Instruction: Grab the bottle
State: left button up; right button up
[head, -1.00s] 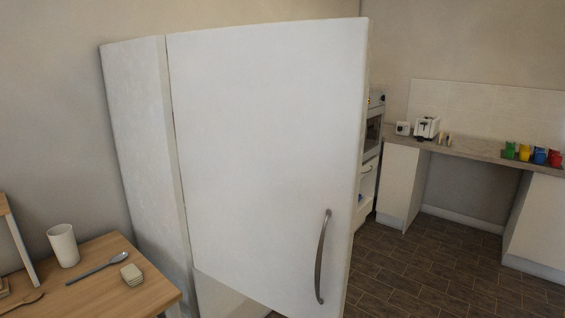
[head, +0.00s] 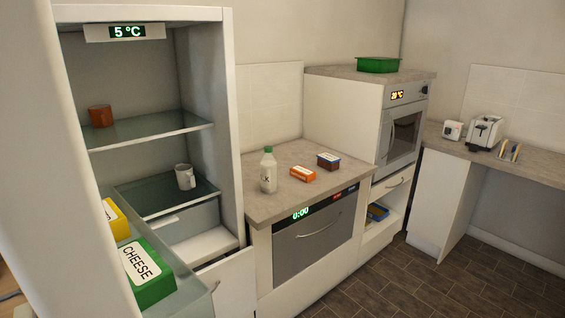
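A white bottle with a green cap (head: 268,171) stands upright on the grey counter (head: 258,208), near the counter's left end beside the fridge. Dark lettering shows on its front. Nothing is touching it. Neither of my grippers shows in the head view.
The open fridge (head: 228,120) is at left, its door (head: 50,130) standing in the foreground with a green cheese box (head: 150,277) in its shelf. An orange box (head: 303,174) and a dark box (head: 328,160) lie right of the bottle. The floor (head: 385,285) in front is clear.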

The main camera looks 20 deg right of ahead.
aim_at(268, 164)
jog(key=i+l, duration=0.15)
jog(key=l, duration=0.25)
jog(key=i+l+u, duration=0.1)
jog(key=l, duration=0.35)
jog(key=i+l, duration=0.15)
jog(key=l, duration=0.25)
jog(key=i+l+u, duration=0.1)
jog(key=l, duration=0.35)
jog(key=i+l, duration=0.1)
jog(key=l, duration=0.3)
jog(key=i+l+u, duration=0.15)
jog(key=i+l, duration=0.2)
jog(key=l, duration=0.15)
jog(key=i+l+u, duration=0.1)
jog(key=i+l, duration=0.25)
jog(key=l, duration=0.15)
